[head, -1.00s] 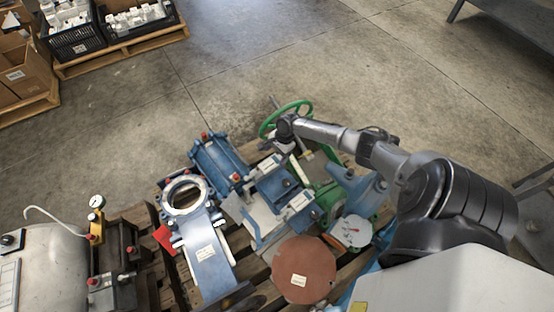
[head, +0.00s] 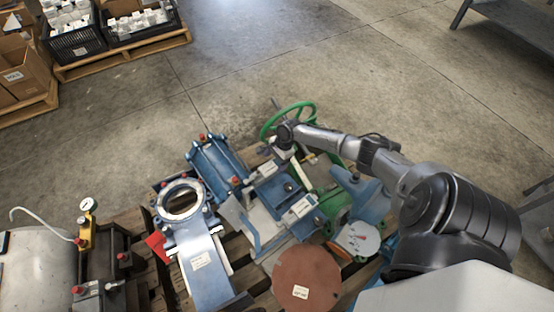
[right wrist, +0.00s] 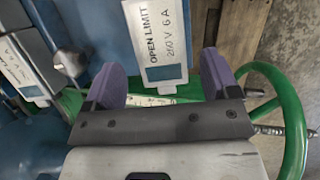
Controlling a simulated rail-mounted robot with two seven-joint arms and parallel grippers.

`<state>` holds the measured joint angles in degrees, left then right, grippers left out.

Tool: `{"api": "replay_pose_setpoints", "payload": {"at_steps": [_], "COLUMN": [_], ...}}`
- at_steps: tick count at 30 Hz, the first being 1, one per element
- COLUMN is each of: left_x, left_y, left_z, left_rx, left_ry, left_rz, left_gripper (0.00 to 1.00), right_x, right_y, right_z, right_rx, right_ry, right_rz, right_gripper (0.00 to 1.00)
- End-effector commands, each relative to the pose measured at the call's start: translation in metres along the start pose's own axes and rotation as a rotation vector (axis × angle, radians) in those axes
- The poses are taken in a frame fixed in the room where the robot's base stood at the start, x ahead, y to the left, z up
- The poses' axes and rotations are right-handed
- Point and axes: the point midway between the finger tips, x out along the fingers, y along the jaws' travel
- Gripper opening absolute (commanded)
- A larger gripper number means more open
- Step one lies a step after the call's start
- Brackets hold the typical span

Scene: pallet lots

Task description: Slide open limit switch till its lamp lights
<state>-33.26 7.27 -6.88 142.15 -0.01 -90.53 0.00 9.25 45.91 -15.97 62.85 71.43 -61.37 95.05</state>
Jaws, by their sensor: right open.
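The open limit switch (right wrist: 152,40) shows in the right wrist view as a small box with a white face marked "OPEN LIMIT 250 V 6 A" and a dark blue-grey patch under the text. My right gripper (right wrist: 162,82) is open, with one purple finger on each side of the switch's lower end. I cannot tell whether the fingers touch it. No lit lamp can be made out. In the head view the right gripper (head: 282,148) is over the green valve parts and largely hides the switch. My left gripper is not in view.
A green handwheel (head: 288,109) stands just beyond the gripper; it also shows in the right wrist view (right wrist: 296,140). Open floor lies behind.

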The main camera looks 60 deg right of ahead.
Motion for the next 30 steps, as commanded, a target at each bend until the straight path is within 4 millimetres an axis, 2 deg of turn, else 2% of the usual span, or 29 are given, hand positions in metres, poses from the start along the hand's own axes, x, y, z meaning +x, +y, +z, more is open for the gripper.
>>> {"api": "replay_pose_setpoints", "payload": {"at_steps": [1, 4, 16, 21, 30], "left_x": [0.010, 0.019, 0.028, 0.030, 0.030], "left_y": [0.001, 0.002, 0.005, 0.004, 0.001], "left_z": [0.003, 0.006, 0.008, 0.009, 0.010], "left_rx": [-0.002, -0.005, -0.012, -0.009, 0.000], "left_ry": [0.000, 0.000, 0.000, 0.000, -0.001], "left_rz": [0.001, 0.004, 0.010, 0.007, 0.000], "left_gripper": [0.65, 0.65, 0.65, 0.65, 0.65], "right_x": [0.009, 0.017, 0.049, 0.056, 0.057], "right_y": [0.000, 0.000, 0.000, 0.000, 0.000], "right_z": [-0.002, -0.002, -0.001, 0.000, 0.000], "right_rx": [-0.001, 0.000, 0.002, 0.000, 0.000], "right_ry": [0.000, 0.000, -0.001, 0.000, 0.001], "right_rz": [0.000, -0.001, -0.001, 0.000, 0.000], "right_gripper": [0.81, 0.81, 0.81, 0.81, 0.81]}}
